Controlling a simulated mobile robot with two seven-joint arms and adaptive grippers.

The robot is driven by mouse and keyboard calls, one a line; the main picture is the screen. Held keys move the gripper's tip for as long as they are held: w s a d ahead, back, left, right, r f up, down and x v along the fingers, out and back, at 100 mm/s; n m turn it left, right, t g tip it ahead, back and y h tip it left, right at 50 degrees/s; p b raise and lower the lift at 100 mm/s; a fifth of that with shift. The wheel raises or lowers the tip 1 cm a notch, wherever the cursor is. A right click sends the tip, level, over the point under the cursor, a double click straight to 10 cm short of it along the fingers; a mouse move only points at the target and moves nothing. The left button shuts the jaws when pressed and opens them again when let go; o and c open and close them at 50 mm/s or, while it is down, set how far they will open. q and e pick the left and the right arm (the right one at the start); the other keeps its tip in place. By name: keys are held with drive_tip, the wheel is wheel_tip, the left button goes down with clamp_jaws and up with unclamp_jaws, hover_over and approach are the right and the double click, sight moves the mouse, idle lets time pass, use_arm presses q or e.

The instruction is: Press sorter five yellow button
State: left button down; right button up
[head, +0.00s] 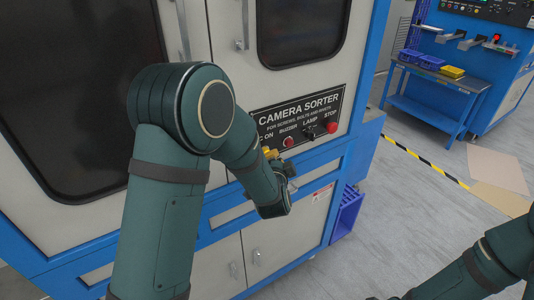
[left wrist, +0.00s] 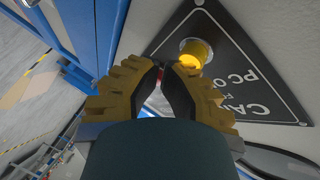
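The sorter's black panel (head: 300,108) reads "CAMERA SORTER" and carries a row of controls. In the left wrist view the yellow button (left wrist: 193,54) stands out from the panel (left wrist: 240,75) on a metal collar, near the "PC ON" lettering. My left gripper (left wrist: 163,68) has its fingertips close together, with nothing visibly held. The tips appear just left of and below the button there; I cannot tell whether they touch it. My right gripper is out of frame.
A red stop button (head: 332,127) and a black knob (head: 310,133) sit to the right on the panel. A blue crate (head: 346,213) is low beside the sorter. A blue table (head: 440,80) with bins stands behind, past open floor with yellow-black tape (head: 425,160).

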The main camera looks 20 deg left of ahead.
use_arm(q)
drive_tip(key=shift+s+d, duration=0.4)
drive_tip(key=shift+d, duration=0.1)
drive_tip(key=s+d, duration=0.1)
drive_tip(key=d, duration=0.1)
drive_tip(key=s+d, duration=0.2)
idle(0.4)
drive_tip(key=shift+f, duration=0.1)
idle(0.6)
drive_tip(key=s+d+f+n+g+h, duration=0.1)
drive_tip(key=s+f+n+g+h, duration=0.15)
drive_tip(key=s+f, duration=0.4)
drive_tip(key=s+f+n+g+h, duration=0.2)
drive_tip(key=s+f+n+g, duration=0.15)
drive_tip(key=f, duration=0.65)
drive_tip(key=s+d+f+n+g+h, duration=0.1)
drive_tip(key=s+f+n+g, duration=0.1)
drive_tip(key=s, duration=0.4)
drive_tip(key=s+d+f+n+g+h, duration=0.2)
drive_tip(key=s+f+g, duration=0.3)
drive_tip(key=s, duration=0.2)
drive_tip(key=shift+s+d+f+n, duration=0.2)
drive_tip(key=shift+s+d+n, duration=0.1)
drive_tip(key=shift+n, duration=0.1)
